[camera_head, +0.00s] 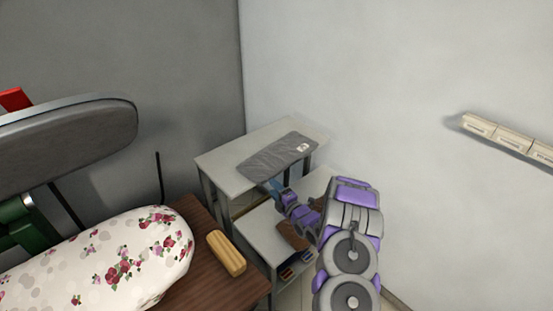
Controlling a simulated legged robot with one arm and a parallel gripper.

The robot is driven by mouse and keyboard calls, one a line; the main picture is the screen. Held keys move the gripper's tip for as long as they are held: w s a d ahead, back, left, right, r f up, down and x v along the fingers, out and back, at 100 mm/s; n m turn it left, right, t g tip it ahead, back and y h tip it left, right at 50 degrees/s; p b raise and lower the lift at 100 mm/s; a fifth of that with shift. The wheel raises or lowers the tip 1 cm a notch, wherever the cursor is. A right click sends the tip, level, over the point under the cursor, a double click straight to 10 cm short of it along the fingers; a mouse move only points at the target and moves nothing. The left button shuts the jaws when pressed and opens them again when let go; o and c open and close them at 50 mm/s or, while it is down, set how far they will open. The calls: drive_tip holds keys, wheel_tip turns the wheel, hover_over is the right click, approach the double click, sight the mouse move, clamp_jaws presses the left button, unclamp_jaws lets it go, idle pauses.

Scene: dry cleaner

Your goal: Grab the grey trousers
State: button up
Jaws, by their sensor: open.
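The grey trousers (277,157) lie folded flat on the top shelf of a light grey shelf unit (225,165) in the corner. A small white label shows near their right end. My arm reaches in from the lower right, and my gripper (276,186) is at the front edge of the top shelf, just below and in front of the trousers. The gripper is open and small in view. I cannot tell whether its fingers touch the shelf or the cloth. Nothing shows held in it.
A lower shelf (262,232) holds a brown folded item (292,235), partly behind my arm. On the left, a brown wooden table (225,285) carries a yellowish block (226,253) and a floral ironing form (110,262). A grey padded press (70,135) stands above. White wall boxes (505,137) are at right.

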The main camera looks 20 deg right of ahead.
drive_tip(key=b+x, duration=0.1)
drive_tip(key=x, duration=0.5)
drive_tip(key=shift+f+b, duration=0.1)
drive_tip(key=shift+b, duration=0.25)
drive_tip(key=shift+d, duration=0.55)
drive_tip(key=shift+c, duration=0.2)
drive_tip(key=shift+d, duration=0.35)
drive_tip(key=c, duration=0.3)
drive_tip(key=shift+a, duration=0.65)
clamp_jaws()
drive_tip(key=shift+d, duration=0.1)
